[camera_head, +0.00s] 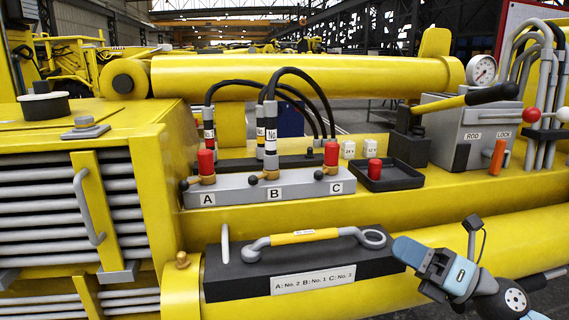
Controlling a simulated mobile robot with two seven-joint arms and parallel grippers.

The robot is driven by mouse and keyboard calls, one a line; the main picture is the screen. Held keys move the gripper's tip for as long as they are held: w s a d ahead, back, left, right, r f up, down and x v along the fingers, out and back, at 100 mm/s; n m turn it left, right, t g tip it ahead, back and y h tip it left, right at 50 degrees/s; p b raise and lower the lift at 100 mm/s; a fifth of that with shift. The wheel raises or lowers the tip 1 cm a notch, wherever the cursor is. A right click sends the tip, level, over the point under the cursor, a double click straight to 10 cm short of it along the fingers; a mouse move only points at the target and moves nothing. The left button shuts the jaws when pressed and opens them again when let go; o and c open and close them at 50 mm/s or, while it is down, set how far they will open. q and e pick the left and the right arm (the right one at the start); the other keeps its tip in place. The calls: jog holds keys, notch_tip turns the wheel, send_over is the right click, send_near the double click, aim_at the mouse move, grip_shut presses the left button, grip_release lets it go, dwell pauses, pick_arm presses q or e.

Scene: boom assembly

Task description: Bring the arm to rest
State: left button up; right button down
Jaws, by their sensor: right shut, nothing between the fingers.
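My right gripper (412,253) comes in from the lower right, with blue-grey fingers that are shut and empty. Its fingertips show in front of the right end of the black block (230,279), close to the grey ring at the end of the yellow-sleeved handle (305,236). I cannot tell whether they touch the block. My wrist and arm (487,290) run down to the bottom right edge. My left gripper is out of view.
A grey manifold (268,188) marked A, B and C carries red caps and black hoses. A black tray (405,180) holds a red cap. A black-tipped lever (491,94) and a grey ROD/LOCK box (480,120) stand at right. A yellow cylinder (300,76) spans the back.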

jog(key=s+d+f+m+t+h+p, duration=0.15)
jog(key=f+m+h, duration=0.25)
jog(key=f+m, duration=0.4)
jog(key=s+f+m+t+h+p, duration=0.1)
jog(key=s+f+m+t+h, duration=0.15)
jog(key=f+m+h, duration=0.55)
jog(key=s+d+f+m+t+h+p, duration=0.1)
jog(key=f+m+t+p, duration=0.15)
jog(key=f+m, duration=0.6)
jog(key=s+a+f+m+g+h+p, duration=0.1)
jog(key=s+f+m+g, duration=0.5)
jog(key=s+f+m, duration=0.6)
jog(key=s+a+f+h, duration=0.1)
jog(key=s, duration=0.2)
jog(key=shift+a+f+h, duration=0.15)
jog(key=shift+f+h, duration=0.15)
jog(key=shift+f, duration=0.05)
jog(key=shift+m, duration=0.25)
